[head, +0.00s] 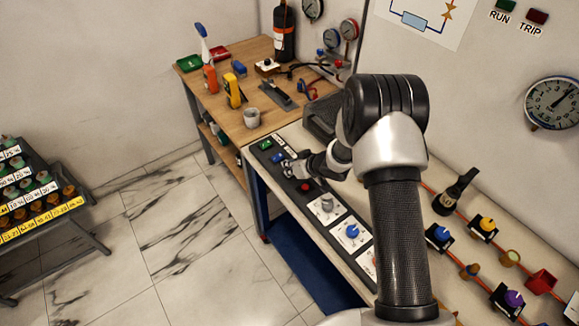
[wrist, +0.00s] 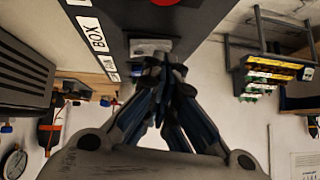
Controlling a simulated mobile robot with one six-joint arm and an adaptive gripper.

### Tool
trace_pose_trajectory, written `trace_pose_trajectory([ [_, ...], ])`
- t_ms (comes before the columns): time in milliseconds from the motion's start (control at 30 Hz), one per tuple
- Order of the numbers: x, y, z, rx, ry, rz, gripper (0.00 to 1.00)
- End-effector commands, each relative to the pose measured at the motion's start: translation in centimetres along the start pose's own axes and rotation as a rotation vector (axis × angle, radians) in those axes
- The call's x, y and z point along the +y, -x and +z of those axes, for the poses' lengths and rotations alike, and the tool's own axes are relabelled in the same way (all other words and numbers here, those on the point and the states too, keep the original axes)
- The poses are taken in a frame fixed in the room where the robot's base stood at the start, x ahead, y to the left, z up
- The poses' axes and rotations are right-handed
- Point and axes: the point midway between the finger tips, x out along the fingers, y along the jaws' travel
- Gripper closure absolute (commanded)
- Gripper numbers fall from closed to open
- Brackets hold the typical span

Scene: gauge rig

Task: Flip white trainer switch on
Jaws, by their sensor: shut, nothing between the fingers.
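The dark trainer panel (head: 317,202) runs along the near edge of the bench, with green, blue and red controls in a row. My gripper (head: 289,167) is over this row, between the blue switch (head: 277,157) and the red button (head: 305,187). In the wrist view my gripper (wrist: 165,72) is shut and empty, its fingertips together. A pale block, probably the white switch (wrist: 150,46), shows just beyond the fingertips, partly hidden by them. I cannot tell whether they touch it or which way it is set.
The green switch (head: 266,144) is at the panel's far end. A grey knob (head: 326,204) and a blue knob (head: 351,231) are nearer. A wooden table (head: 222,107) with bottles and tools stands behind. A rack (head: 35,200) is at left, with open floor between.

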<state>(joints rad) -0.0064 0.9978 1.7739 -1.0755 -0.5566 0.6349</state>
Motion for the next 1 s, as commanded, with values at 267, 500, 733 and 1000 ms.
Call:
trace_pose_trajectory([
  [267,1.3,0.4,-0.2,-0.003,-0.001,0.003,1.0],
  [500,1.4,0.3,-0.2,-0.002,-0.001,0.002,1.0],
  [733,1.5,1.2,-0.3,-0.001,-0.002,0.003,1.0],
  [1000,1.5,6.5,-0.4,0.001,-0.002,0.005,1.0],
])
